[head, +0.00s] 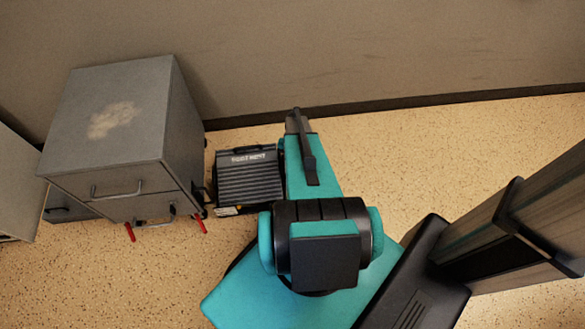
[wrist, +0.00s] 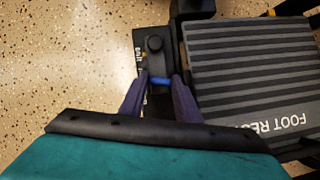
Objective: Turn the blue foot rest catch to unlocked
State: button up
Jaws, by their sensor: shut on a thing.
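The foot rest (head: 248,182) is a dark, ribbed block on the floor. In the wrist view its ribbed top (wrist: 250,75) fills the right side, with "FOOT REST" lettering upside down. The blue catch (wrist: 160,81) shows as a short blue bar just below the knob. My gripper (wrist: 160,86) has its two purple-grey fingers on either side of the blue bar, shut on it. In the head view my arm hides the catch.
A wall (head: 380,60) runs behind. Speckled floor (head: 450,140) is clear to the right of the arm.

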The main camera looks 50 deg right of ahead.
jog(key=shift+a+n+g+h, duration=0.1)
jog(key=shift+n+g+h, duration=0.25)
jog(key=shift+n, duration=1.05)
jog(key=shift+w, duration=0.1)
jog(key=o, duration=1)
jog(key=shift+o, duration=0.2)
jog(key=shift+p, duration=0.3)
jog(key=shift+w+r+p, duration=0.3)
jog(key=shift+r+p, duration=0.05)
jog(key=shift+r, duration=0.45)
jog(key=p+v, duration=0.3)
jog(key=v, duration=0.3)
jog(key=shift+d, duration=0.25)
jog(key=shift+r, duration=0.1)
jog(key=shift+s, duration=0.2)
